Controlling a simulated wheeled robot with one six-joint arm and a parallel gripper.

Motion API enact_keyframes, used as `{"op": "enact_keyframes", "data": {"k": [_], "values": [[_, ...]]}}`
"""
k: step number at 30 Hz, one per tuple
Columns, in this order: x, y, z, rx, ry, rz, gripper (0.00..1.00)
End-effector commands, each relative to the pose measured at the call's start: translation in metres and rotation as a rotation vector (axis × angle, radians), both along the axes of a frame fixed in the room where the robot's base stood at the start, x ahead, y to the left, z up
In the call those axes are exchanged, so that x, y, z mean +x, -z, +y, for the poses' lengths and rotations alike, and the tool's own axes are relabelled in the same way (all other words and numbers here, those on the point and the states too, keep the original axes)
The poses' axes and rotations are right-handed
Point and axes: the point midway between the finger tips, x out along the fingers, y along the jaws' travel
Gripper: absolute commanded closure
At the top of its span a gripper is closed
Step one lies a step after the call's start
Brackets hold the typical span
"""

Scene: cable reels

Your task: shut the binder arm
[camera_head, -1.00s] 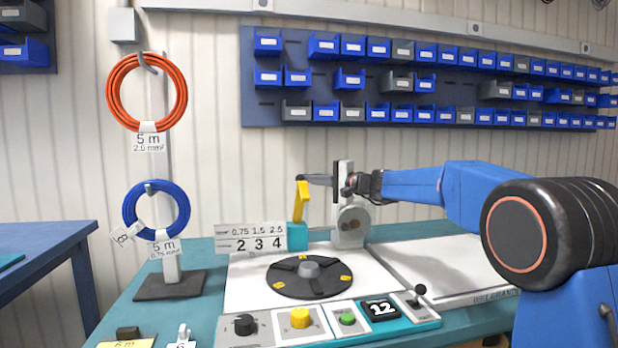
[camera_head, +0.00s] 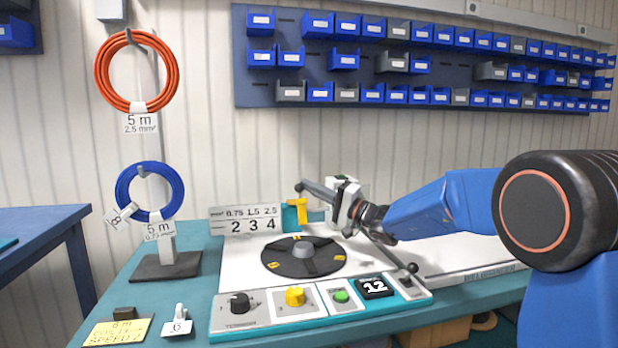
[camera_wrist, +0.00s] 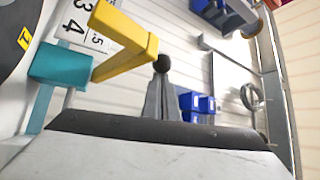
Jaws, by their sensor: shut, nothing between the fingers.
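The yellow binder arm (camera_head: 300,212) is an L-shaped piece on a teal post (camera_head: 289,218) behind the black turntable. It now sits low, its top part level with the number plate. My gripper (camera_head: 299,187) is shut and empty, its slim fingers pointing left with the dark tip just above the binder arm. In the wrist view the yellow binder arm (camera_wrist: 128,40) reaches from the teal block (camera_wrist: 60,66) towards my dark round fingertip (camera_wrist: 162,63). The tip looks very close to the yellow corner; I cannot tell whether they touch.
The black turntable (camera_head: 280,262) has a grey hub. A number plate (camera_head: 245,221) stands left of the post. A control panel with knobs (camera_head: 295,297) and a lever (camera_head: 412,269) lines the front. Blue and orange coils hang on a stand (camera_head: 168,268) at left.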

Motion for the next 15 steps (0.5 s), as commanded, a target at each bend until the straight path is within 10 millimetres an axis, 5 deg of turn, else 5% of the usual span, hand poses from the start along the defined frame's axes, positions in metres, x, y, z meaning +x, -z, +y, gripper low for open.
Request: {"op": "enact_keyframes", "data": {"k": [15], "values": [[-0.018,0.045,-0.005,-0.002,-0.001,0.002,1.00]]}}
